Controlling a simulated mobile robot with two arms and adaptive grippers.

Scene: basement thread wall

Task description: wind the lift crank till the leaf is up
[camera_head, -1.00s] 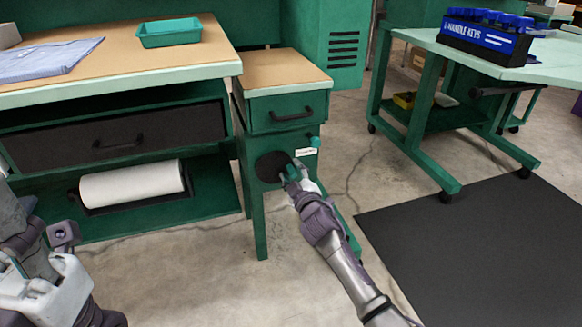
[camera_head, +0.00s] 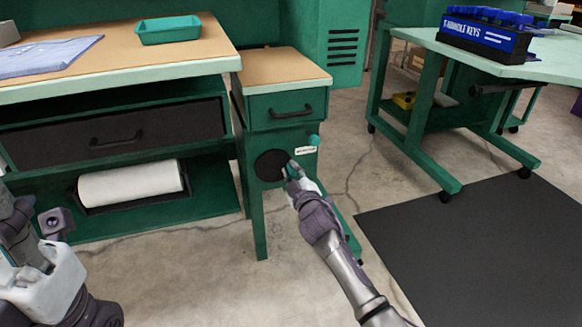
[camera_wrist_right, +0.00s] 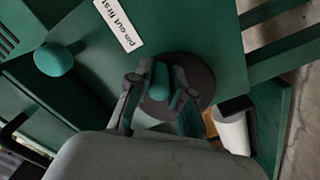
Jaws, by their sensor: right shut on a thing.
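The lift crank is a round dark disc (camera_head: 271,165) on the front of the small green cabinet, below its drawer. It also shows in the right wrist view (camera_wrist_right: 196,76), with a teal handle (camera_wrist_right: 159,82) standing out from it. My right gripper (camera_head: 291,171) is at the disc's right side, shut on the handle; its fingers lie on both sides of the handle in the wrist view (camera_wrist_right: 155,103). A teal knob (camera_head: 314,141) is above right of the disc, beside a white label (camera_wrist_right: 120,22) reading "pin out first". I cannot tell which panel is the leaf. My left gripper (camera_head: 42,285) is at the lower left, its fingers unclear.
A workbench (camera_head: 170,68) with a teal tray (camera_head: 168,31) and folded cloth (camera_head: 45,60) stands left; a paper roll (camera_head: 130,183) is below. A wheeled table (camera_head: 410,38) with a blue key box (camera_head: 485,36) stands right. A dark mat (camera_head: 480,245) covers the right floor.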

